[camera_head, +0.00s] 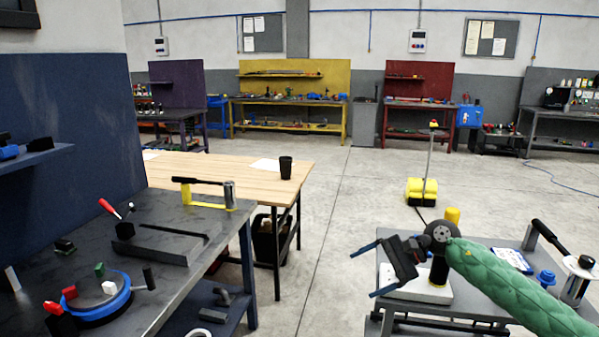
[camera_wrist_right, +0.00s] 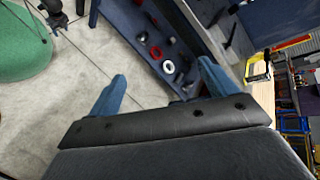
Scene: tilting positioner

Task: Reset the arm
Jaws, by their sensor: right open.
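My right arm (camera_head: 515,283), in a green quilted sleeve, comes in from the lower right of the head view. Its dark gripper (camera_head: 362,272) points left with two blue fingers spread apart and nothing between them. It hangs above the left edge of the grey cart, clear of the workbench. In the right wrist view the open fingers (camera_wrist_right: 160,85) frame the floor and a lower shelf, with no object between them. A round blue-rimmed fixture (camera_head: 98,312), with red, green and white pieces on it, sits on the dark workbench at the left. My left gripper is not in view.
The dark workbench (camera_head: 190,268) also holds a yellow clamp-like tool (camera_head: 207,204) and a black tray. The grey cart (camera_head: 485,318) carries a white base, a blue part and a metal cylinder. A wooden table (camera_head: 222,167) with a black cup stands behind. Open floor lies between bench and cart.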

